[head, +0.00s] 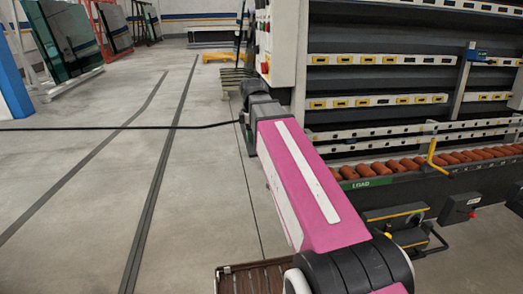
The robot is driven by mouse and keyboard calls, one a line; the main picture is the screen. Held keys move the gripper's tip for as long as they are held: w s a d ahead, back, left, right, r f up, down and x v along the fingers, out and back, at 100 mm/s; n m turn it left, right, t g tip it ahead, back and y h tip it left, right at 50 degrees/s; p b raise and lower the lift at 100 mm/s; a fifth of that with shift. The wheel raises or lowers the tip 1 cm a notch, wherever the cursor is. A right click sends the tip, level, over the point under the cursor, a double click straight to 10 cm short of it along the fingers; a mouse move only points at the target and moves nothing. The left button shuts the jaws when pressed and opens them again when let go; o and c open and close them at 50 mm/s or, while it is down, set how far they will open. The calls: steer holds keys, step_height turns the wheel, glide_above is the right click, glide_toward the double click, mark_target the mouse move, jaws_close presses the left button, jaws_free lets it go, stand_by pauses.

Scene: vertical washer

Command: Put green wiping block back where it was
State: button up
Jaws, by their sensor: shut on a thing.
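My pink and white arm reaches from the bottom right up to its dark grey wrist, beside the left end of the machine. I cannot make out my gripper's fingers or anything between them; that end is too small and partly hidden behind the arm. I cannot make out the green wiping block anywhere in the head view. The vertical washer (390,78) stands at the right, with dark horizontal panels and white rails.
A row of orange-brown rollers (405,165) runs along the washer's base beside a green LOAD label (372,183). A yellow bent handle (433,157) stands there. A black cable (110,129) crosses the left. Glass racks (66,40) stand far left. The left floor is mostly clear.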

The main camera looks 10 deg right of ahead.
steer(key=shift+w+a+r+n, duration=0.15)
steer(key=shift+a+r+n, duration=0.05)
steer(key=shift+n, duration=0.4)
steer(key=w+d+f, duration=0.1)
steer(key=w+f, duration=0.1)
steer(key=w, duration=0.1)
steer(key=w+d+f, duration=0.2)
steer(key=w, duration=0.2)
steer(key=w+d+f, duration=0.1)
steer(key=w+f, duration=0.2)
steer(key=shift+w+d, duration=0.25)
steer(key=shift+d, duration=0.15)
steer(key=shift+f, duration=1.8)
steer(key=shift+f, duration=0.5)
steer(key=o, duration=1.2)
steer(key=shift+r, duration=0.15)
